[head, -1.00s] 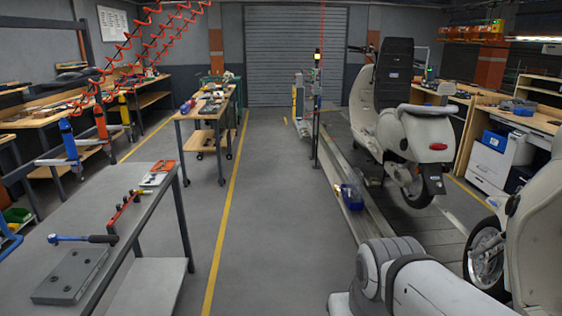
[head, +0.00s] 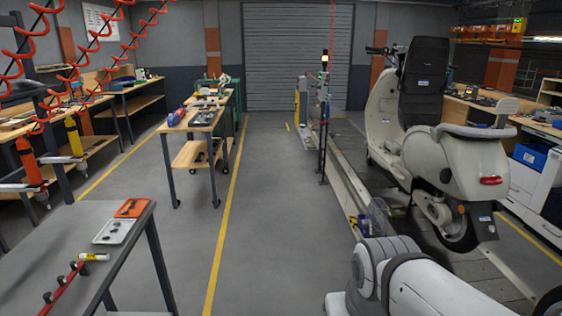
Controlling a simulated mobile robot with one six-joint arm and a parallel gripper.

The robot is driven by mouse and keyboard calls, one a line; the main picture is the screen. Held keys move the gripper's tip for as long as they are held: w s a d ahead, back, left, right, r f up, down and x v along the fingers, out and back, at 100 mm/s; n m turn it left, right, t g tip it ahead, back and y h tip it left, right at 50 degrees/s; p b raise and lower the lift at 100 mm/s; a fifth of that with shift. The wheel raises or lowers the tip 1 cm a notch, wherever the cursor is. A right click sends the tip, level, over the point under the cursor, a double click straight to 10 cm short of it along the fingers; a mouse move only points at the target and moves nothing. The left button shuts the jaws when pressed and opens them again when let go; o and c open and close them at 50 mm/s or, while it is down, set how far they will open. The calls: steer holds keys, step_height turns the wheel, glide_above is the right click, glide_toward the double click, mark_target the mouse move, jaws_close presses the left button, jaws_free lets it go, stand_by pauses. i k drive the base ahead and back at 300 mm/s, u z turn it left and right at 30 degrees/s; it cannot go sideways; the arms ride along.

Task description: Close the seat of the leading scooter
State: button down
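The leading scooter (head: 440,155) is cream-white and stands on the slat conveyor (head: 420,240) at the right, its rear with a red tail light towards me. Its black seat (head: 422,82) is tilted up, standing nearly upright above the body. A grey rear rack or backrest (head: 478,130) sits behind the seat opening. My white arm (head: 400,280) shows at the bottom right, well short of the scooter. My gripper is outside the picture.
A grey table (head: 75,255) with trays stands at the lower left, a wooden trolley (head: 200,125) beyond it. The aisle floor (head: 280,220) is clear.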

mark_target(423, 85)
steer(key=i, duration=1.5)
steer(key=z, duration=1.05)
steer(key=i, duration=1)
steer(key=u, duration=0.65)
steer(key=i, duration=1.1)
steer(key=u, duration=0.5)
steer(key=i, duration=1.55)
steer(key=z, duration=0.55)
steer(key=i, duration=0.5)
steer(key=z, duration=0.5)
